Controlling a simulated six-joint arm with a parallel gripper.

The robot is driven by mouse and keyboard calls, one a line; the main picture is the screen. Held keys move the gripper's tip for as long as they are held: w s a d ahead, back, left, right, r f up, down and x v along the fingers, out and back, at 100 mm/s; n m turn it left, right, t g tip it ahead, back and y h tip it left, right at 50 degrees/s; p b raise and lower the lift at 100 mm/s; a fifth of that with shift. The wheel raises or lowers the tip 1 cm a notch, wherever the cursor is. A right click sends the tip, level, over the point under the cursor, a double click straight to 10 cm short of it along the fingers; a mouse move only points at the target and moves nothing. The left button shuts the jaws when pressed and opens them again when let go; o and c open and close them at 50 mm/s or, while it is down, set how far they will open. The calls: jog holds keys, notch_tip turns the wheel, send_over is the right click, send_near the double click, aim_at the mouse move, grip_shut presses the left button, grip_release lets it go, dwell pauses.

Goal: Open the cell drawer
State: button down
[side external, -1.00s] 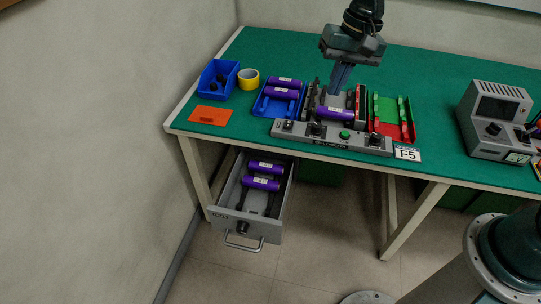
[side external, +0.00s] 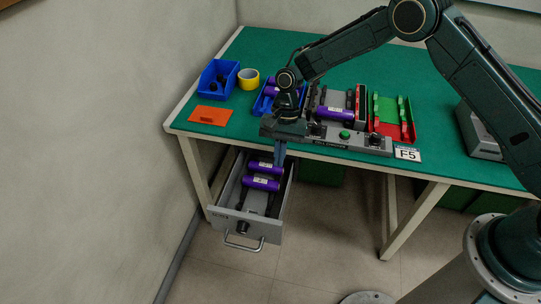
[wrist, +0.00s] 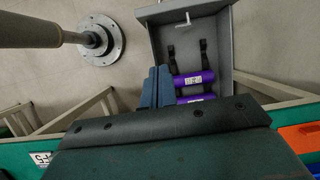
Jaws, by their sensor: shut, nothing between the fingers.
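The grey cell drawer (side external: 264,228) stands pulled out from under the left part of the bench, with a bar handle (side external: 243,243) on its front. Two purple cells (side external: 261,183) lie inside, near the bench end, and dark straps show on the drawer floor. My gripper (side external: 280,165) points down at the right side of the open drawer, close to the cells. Its blue fingers are together and hold nothing. Contact with the drawer cannot be told.
On the green bench are a blue bin (side external: 217,78), yellow tape (side external: 249,79), an orange card (side external: 209,116), a grey fixture holding a purple cell (side external: 335,114) and a red-green rack (side external: 391,117). The wall is left of the drawer; the floor before it is clear.

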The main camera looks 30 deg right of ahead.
jog(key=shift+x, duration=1.2)
jog(key=shift+w+f, duration=0.15)
jog(key=s+a+f, duration=0.5)
jog(key=f, duration=0.4)
jog(key=shift+s+a, duration=0.15)
jog(key=shift+s, duration=0.05)
jog(key=shift+a, duration=0.1)
